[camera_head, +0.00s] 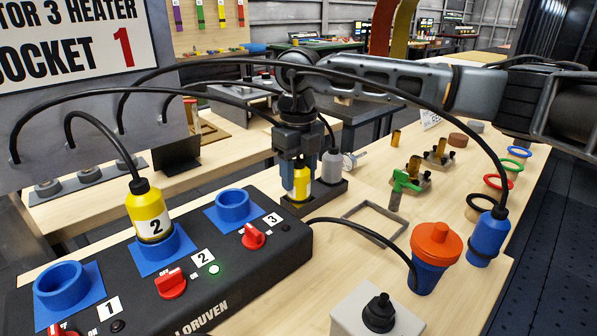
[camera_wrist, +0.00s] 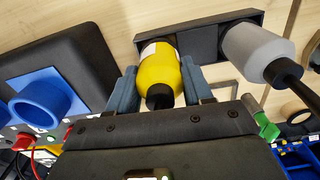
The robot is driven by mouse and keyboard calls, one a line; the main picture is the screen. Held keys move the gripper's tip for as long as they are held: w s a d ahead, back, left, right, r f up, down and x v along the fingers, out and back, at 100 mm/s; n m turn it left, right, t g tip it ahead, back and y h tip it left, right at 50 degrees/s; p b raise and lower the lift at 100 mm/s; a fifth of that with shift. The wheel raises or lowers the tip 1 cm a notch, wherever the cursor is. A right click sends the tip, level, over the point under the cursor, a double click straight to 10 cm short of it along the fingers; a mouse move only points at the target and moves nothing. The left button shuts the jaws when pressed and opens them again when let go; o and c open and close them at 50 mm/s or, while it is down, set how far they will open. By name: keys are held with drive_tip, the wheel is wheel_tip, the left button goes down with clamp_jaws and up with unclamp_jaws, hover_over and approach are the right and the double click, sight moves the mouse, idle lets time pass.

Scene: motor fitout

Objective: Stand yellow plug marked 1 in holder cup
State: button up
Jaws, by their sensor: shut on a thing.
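A yellow plug (camera_head: 303,187) with a white label is between the fingers of my gripper (camera_head: 297,172); its number is not readable. In the wrist view the fingers (camera_wrist: 160,88) close on both sides of this yellow plug (camera_wrist: 157,72), cord end toward the camera. The plug is upright at the left end of a dark holder (camera_head: 325,199), which also shows in the wrist view (camera_wrist: 197,43). I cannot tell whether its base is seated or just above. A grey plug (camera_head: 331,164) stands in the holder's other end. Another yellow plug (camera_head: 150,212), marked 2, stands in socket 2.
The black socket box (camera_head: 215,275) with blue sockets and red switches fills the front left. A blue plug (camera_head: 488,238), an orange-topped blue cup (camera_head: 432,255) and a grey box (camera_head: 375,312) stand right. Black cables arch over the workspace. An empty square frame (camera_head: 375,222) lies beside the holder.

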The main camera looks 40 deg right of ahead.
drive_tip(key=shift+f, duration=0.15)
drive_tip(key=o, duration=1.2)
drive_tip(key=shift+r, duration=3.95)
